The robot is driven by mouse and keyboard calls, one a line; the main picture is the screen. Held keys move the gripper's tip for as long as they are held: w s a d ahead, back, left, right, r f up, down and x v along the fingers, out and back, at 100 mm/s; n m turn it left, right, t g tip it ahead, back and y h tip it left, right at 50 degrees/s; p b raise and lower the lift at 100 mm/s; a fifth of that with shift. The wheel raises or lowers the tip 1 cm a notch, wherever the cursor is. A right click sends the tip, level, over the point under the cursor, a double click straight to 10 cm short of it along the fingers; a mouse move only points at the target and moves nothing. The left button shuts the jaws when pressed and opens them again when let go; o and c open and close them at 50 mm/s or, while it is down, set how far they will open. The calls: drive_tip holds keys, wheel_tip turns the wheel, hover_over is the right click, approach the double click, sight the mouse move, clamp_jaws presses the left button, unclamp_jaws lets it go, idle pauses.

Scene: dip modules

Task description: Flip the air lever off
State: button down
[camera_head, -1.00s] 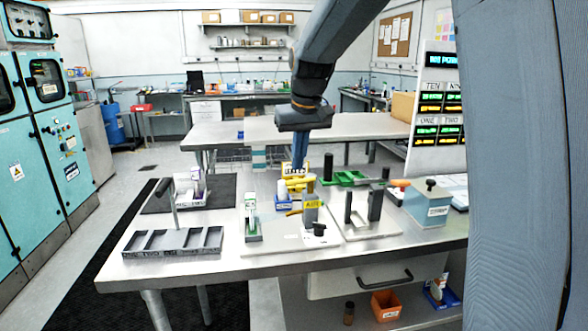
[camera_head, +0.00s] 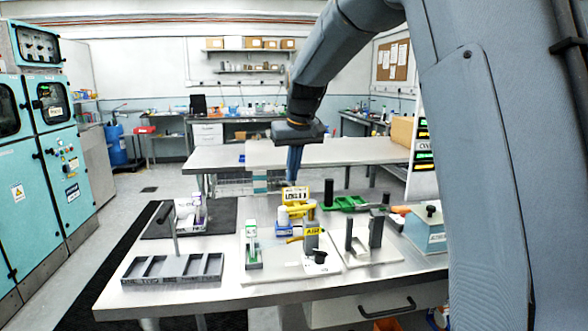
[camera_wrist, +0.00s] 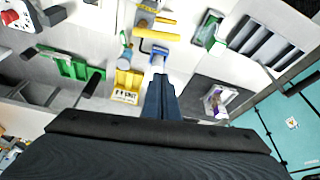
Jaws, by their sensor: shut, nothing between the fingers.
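The air valve is a grey upright block with a yellow label (camera_head: 312,232), standing on a pale plate near the middle of the table. A yellow-orange lever (camera_head: 295,239) sticks out from its left side. In the wrist view the yellow lever (camera_wrist: 157,34) lies across the block near the top. My gripper (camera_head: 293,176) points down above the back part of the table, behind and above the block. Its fingers (camera_wrist: 159,78) are shut with nothing between them and are clear of the lever.

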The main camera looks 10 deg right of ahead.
sight(301, 208)
wheel_tip(301, 208, down, 7)
drive_tip(key=s+p, duration=0.1)
drive_tip(key=p, duration=0.2)
drive_tip(key=shift+s, duration=0.3)
idle(0.3)
